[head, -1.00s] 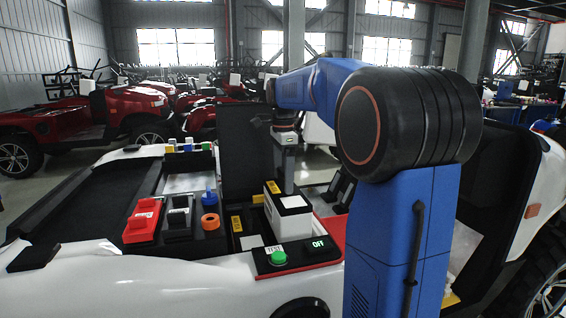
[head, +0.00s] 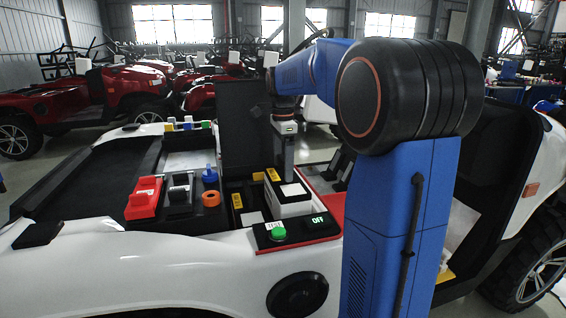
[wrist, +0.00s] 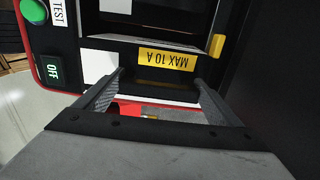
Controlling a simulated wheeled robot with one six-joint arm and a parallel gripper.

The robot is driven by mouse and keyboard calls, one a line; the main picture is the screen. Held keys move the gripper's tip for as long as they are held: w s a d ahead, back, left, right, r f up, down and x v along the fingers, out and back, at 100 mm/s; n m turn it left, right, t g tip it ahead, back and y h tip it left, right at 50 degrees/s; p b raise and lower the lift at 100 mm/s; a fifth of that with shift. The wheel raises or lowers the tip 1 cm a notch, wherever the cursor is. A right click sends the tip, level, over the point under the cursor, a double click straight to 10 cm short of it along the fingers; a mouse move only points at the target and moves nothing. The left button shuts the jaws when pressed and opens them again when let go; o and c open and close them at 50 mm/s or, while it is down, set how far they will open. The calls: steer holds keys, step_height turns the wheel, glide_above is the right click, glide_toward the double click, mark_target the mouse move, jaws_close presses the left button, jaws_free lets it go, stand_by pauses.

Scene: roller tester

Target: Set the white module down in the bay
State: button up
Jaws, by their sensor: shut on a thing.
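The white module (head: 294,210) has white sides and a black top with a white label and a yellow label.
A panel with a green TEST button (head: 278,235) and a lit OFF display (head: 318,220) borders the bay in front. Red (head: 144,198) and grey (head: 179,194) connectors and an orange ring (head: 211,198) stand to the left. A dark upright panel (head: 245,125) rises behind.

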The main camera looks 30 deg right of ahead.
mark_target(283, 175)
steer(key=shift+f, duration=3.8)
steer(key=o, duration=1.9)
step_height(283, 175, up, 17)
steer(key=shift+r, duration=0.2)
